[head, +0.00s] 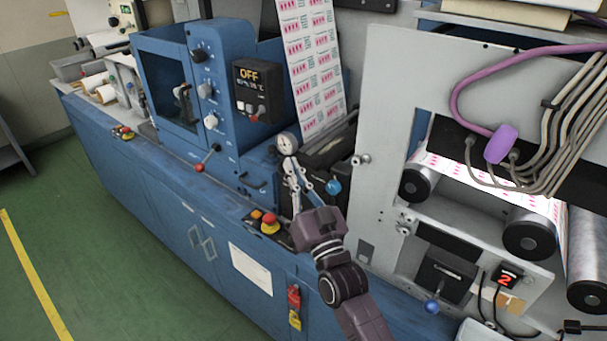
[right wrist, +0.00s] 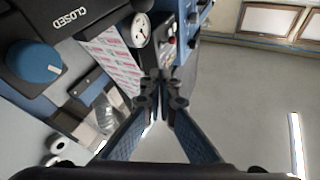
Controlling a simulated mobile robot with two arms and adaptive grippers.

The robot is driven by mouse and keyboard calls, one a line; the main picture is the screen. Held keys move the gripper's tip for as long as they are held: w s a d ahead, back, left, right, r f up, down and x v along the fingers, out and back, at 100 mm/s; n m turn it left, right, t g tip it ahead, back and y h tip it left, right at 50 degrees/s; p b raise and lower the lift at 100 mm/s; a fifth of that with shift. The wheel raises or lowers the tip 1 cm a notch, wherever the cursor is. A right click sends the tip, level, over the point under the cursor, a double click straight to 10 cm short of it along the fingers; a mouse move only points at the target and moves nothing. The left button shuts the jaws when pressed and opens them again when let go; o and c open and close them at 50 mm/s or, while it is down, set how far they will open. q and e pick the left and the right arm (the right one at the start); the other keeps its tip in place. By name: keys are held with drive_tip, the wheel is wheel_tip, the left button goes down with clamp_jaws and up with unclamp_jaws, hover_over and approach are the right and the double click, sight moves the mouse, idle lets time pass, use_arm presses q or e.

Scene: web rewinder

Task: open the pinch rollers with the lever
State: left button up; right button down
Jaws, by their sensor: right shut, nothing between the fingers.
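A lever with a blue knob (head: 333,187) sits on a dark block beside the printed web, just right of my right gripper (head: 291,166). In the right wrist view the blue knob (right wrist: 35,62) is large at the upper left, next to the word CLOSED on a black surface. The right gripper is shut and empty, its fingertips (right wrist: 160,76) together in the wrist view. The fingers point up, just below a round dial gauge (head: 287,143), and stand apart from the knob. The rollers beside the lever are mostly hidden. My left gripper is out of view.
A red emergency button (head: 269,223) is on the blue cabinet (head: 180,215) left of my wrist. A grey upright panel (head: 385,150) stands close on the right, with another blue-knobbed handle (head: 431,306) low down. Green floor at left is clear.

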drive_tip(key=shift+s+d+r+b, duration=0.5)
drive_tip(key=shift+s+d+r, duration=0.55)
drive_tip(key=shift+s+r, duration=0.9)
drive_tip(key=s+d+f+g+h, duration=0.1)
drive_tip(key=s+d+f+g, duration=0.2)
drive_tip(key=f, duration=0.4)
drive_tip(key=s+d+f+g+h, duration=0.2)
drive_tip(key=s+d+f, duration=0.1)
drive_tip(key=f, duration=0.5)
drive_tip(key=s+d+f+g+h, duration=0.1)
drive_tip(key=s+d+f+g, duration=0.2)
drive_tip(key=f, duration=0.4)
drive_tip(key=s+d+f+g+h, duration=0.2)
drive_tip(key=s+d+f+g, duration=0.35)
drive_tip(key=s, duration=0.55)
drive_tip(key=s+d+f+g+h, duration=0.3)
drive_tip(key=s+d+f, duration=0.45)
drive_tip(key=s, duration=0.35)
wheel_tip(320, 180, down, 25)
drive_tip(key=s+g, duration=0.2)
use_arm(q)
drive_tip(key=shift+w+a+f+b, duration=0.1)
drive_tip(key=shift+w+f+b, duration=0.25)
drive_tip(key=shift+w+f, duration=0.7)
use_arm(e)
drive_tip(key=s+d+f, duration=0.3)
drive_tip(key=s+f, duration=1.4)
drive_tip(key=shift+s+f+g, duration=0.15)
drive_tip(key=shift+g, duration=0.2)
